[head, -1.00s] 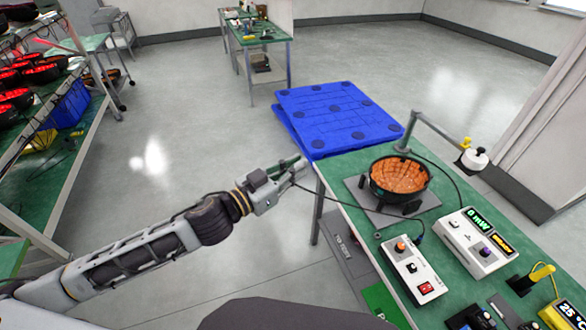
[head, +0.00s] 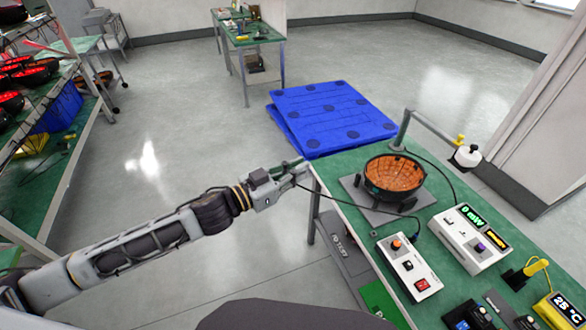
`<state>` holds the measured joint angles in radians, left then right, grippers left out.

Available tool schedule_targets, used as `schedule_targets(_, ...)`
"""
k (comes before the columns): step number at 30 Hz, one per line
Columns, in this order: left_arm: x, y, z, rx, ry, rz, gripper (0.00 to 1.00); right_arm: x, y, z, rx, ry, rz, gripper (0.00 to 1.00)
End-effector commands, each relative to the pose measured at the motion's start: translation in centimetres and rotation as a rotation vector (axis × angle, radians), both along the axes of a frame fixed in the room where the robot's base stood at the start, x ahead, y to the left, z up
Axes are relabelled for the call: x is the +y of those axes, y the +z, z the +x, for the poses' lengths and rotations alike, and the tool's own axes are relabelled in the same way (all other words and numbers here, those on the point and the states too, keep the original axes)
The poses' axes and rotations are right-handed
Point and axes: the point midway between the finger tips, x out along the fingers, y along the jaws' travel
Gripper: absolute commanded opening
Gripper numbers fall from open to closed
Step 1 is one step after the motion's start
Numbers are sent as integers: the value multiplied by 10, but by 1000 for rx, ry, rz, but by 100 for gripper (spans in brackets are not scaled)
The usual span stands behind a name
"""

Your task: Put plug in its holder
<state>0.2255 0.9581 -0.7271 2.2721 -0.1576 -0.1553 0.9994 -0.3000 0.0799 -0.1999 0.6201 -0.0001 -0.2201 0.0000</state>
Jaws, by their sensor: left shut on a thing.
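The plug at the cable's end is in the gripper, mostly hidden by the fingers. I cannot tell which fixture is the plug's holder. My right gripper is not in view.
A black bowl with orange lining (head: 393,178) stands on a grey plate. Behind it is a jointed arm with a white head (head: 467,157). A power meter (head: 470,238) and yellow-handled probe (head: 535,267) are at right. Blue pallets (head: 330,115) lie beyond the bench.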

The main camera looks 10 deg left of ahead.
Motion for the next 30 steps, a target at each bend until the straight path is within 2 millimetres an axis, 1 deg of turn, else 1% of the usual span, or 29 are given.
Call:
schedule_targets(9,-7,-10,9,-1,-68,0,0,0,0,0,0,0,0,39)
schedule_targets(30,-23,-29,24,-2,-198,-1,0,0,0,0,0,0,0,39)
